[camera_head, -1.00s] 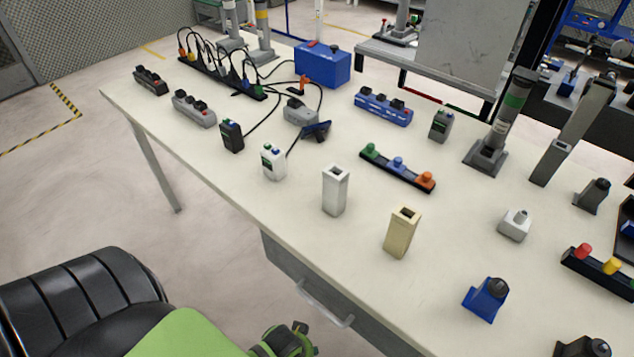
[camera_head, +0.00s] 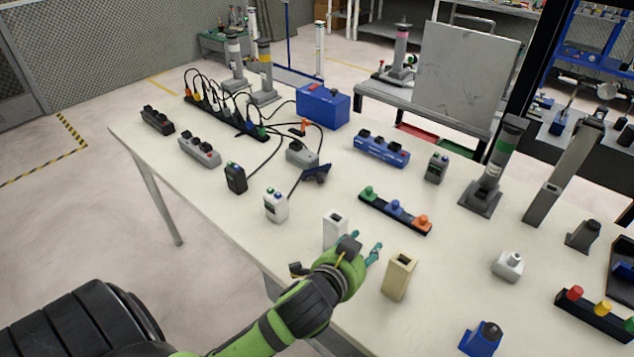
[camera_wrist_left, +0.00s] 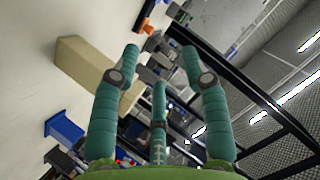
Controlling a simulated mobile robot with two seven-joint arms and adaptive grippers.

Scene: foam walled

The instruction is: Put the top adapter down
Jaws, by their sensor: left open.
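My left gripper (camera_head: 368,250) is over the front part of the table, between the white upright block (camera_head: 336,222) and the beige upright block (camera_head: 398,278). Its teal fingers are spread, and I see nothing held between them in the left wrist view (camera_wrist_left: 160,75). The gripper hides the lower part of the white block. The beige block also shows in the left wrist view (camera_wrist_left: 85,70), beside the fingers. I cannot tell which thing is the top adapter; I see no adapter resting on another. My right gripper is out of view.
The white table (camera_head: 330,190) carries a white boxy device (camera_head: 276,205), a black strip with coloured knobs (camera_head: 394,212), a blue device (camera_head: 480,340) and a grey knobbed block (camera_head: 508,266). Cables and power strips lie at the far left. Bare tabletop lies between the items.

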